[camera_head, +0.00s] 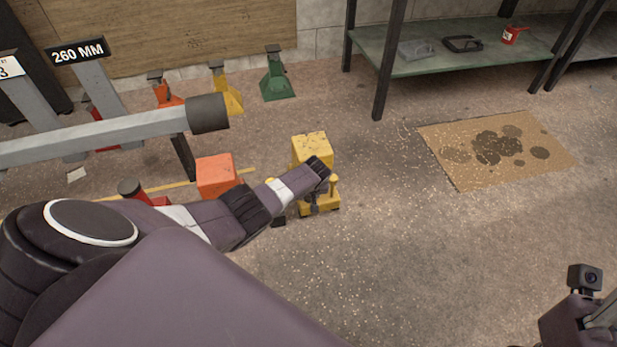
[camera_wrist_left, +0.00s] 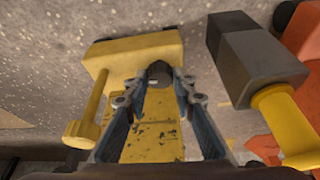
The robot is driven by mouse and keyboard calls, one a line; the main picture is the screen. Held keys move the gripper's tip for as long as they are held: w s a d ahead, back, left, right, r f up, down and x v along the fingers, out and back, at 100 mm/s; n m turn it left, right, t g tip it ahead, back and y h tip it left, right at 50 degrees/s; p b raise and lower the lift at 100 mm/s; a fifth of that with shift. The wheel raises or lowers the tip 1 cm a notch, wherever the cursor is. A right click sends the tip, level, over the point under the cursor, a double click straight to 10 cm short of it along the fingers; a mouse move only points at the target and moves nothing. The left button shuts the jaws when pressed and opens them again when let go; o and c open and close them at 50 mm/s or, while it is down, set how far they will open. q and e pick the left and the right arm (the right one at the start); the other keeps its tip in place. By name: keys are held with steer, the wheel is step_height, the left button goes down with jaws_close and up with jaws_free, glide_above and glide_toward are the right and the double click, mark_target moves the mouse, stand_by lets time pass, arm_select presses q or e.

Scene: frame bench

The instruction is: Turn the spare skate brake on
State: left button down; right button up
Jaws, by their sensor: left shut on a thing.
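A yellow skate (camera_head: 311,148) with scuffed paint stands on the floor near the middle of the head view. My left gripper (camera_head: 319,191) is over its near side and partly hides it. In the left wrist view the yellow skate (camera_wrist_left: 150,140) lies under and between the fingers. My left gripper (camera_wrist_left: 157,92) is shut on a dark rounded knob (camera_wrist_left: 159,73), likely the brake lever's end. A yellow post (camera_wrist_left: 88,118) stands left of the fingers. My right arm shows only in part at the lower right; its fingertips are not visible.
An orange skate (camera_head: 217,174) stands left of the yellow one. A dark block (camera_wrist_left: 255,60) is close right of the fingers in the wrist view. Jack stands (camera_head: 277,78) stand behind. A stained cardboard sheet (camera_head: 545,160) lies right; floor between is clear.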

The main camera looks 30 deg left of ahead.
arm_select(q)
steer(key=shift+w+a+n, duration=0.1)
steer(key=shift+n, duration=0.4)
steer(key=c, duration=1.9)
jaws_free()
steer(key=shift+r, duration=0.1)
steer(key=shift+d+r, duration=0.3)
steer(key=shift+r, duration=0.25)
steer(key=v, duration=1)
steer(key=shift+r, duration=0.25)
steer(key=shift+d, duration=0.1)
